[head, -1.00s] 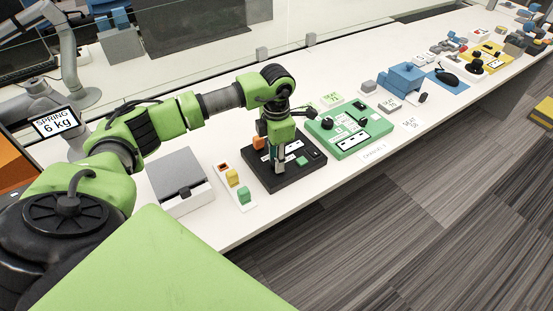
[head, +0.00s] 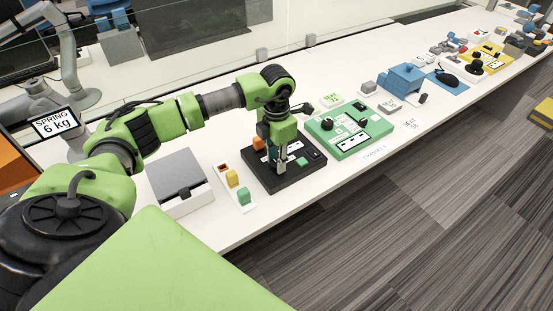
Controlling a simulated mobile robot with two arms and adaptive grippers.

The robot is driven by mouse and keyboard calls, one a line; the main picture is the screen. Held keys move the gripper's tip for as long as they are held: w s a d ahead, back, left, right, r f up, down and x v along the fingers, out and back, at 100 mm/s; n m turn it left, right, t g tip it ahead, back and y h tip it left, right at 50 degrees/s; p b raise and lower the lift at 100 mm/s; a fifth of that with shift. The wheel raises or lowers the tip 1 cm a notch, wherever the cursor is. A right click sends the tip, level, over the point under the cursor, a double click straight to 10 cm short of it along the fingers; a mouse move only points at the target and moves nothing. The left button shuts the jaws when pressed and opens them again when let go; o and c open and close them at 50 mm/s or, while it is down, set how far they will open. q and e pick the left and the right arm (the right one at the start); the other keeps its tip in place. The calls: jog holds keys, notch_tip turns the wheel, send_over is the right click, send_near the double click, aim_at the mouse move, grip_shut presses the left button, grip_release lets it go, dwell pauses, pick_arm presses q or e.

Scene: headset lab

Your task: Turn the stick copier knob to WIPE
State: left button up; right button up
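A black flat device (head: 288,183) with small buttons lies on the white table, with an orange block (head: 259,143) at its back left corner. My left gripper (head: 280,168) points down over the middle of this device, its fingertips at or just above the top. The gripper hides what is beneath it, and its fingers are too small to tell open from shut. Right of it sits a green panel (head: 350,148) with dark knobs (head: 327,123) and white labels. No WIPE mark is readable, and I cannot tell which device is the stick copier. My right gripper is not in view.
A grey and white box (head: 178,180) and a white strip with yellow and green blocks (head: 238,190) stand left of the black device. A blue block device (head: 405,80) stands further right. A sign (head: 56,124) reads "SPRING 6 kg". The table's front edge runs close by.

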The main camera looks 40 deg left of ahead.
pick_arm(q)
jog(key=shift+o, duration=1.2)
jog(key=shift+r, duration=0.1)
notch_tip(320, 180, up, 12)
